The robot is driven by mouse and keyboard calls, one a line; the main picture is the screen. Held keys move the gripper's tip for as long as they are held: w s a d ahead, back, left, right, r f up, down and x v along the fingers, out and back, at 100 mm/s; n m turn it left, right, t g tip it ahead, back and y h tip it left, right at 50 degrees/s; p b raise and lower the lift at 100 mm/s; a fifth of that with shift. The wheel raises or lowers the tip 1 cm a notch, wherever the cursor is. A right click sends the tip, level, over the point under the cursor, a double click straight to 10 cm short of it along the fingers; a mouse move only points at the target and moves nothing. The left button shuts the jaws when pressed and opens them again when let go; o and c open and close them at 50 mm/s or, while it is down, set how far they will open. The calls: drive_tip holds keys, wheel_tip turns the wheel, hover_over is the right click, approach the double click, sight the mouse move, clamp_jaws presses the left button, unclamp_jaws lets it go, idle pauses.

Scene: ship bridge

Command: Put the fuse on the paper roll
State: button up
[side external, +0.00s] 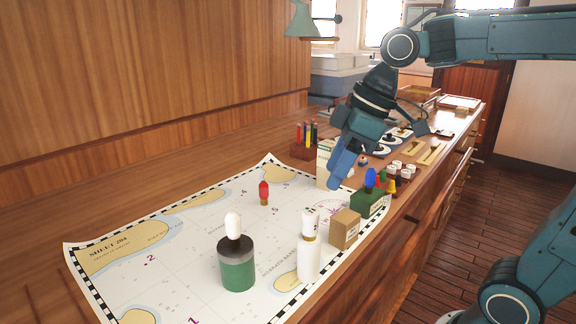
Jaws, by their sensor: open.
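A white paper roll (308,262) stands upright on the chart. On its top stands a small white piece with dark marks and a brass-coloured ring at its lower end, which looks like the fuse (309,222); it appears upright and resting on the roll. My gripper (337,178) is above and behind the roll, in front of a pale carton, with blue fingers pointing down. It is open and apart from the roll and fuse; nothing shows between its fingers, though the gap is seen edge-on.
A green canister (237,270) with a white bulb stands left of the roll. A red bulb (264,191) stands on the chart (170,260), whose left part is clear.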

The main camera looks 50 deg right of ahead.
drive_tip(key=shift+s+d+r, duration=0.15)
drive_tip(key=shift+r, duration=0.3)
drive_tip(key=shift+s, duration=0.15)
drive_tip(key=s+d+f+m+t+h, duration=0.1)
drive_tip(key=s+d+f+m+h, duration=0.1)
drive_tip(key=s+f+m, duration=0.4)
drive_tip(key=shift+s+d+m+t+h, duration=0.35)
drive_tip(key=shift+s+d, duration=0.35)
drive_tip(key=shift+s, duration=2.1)
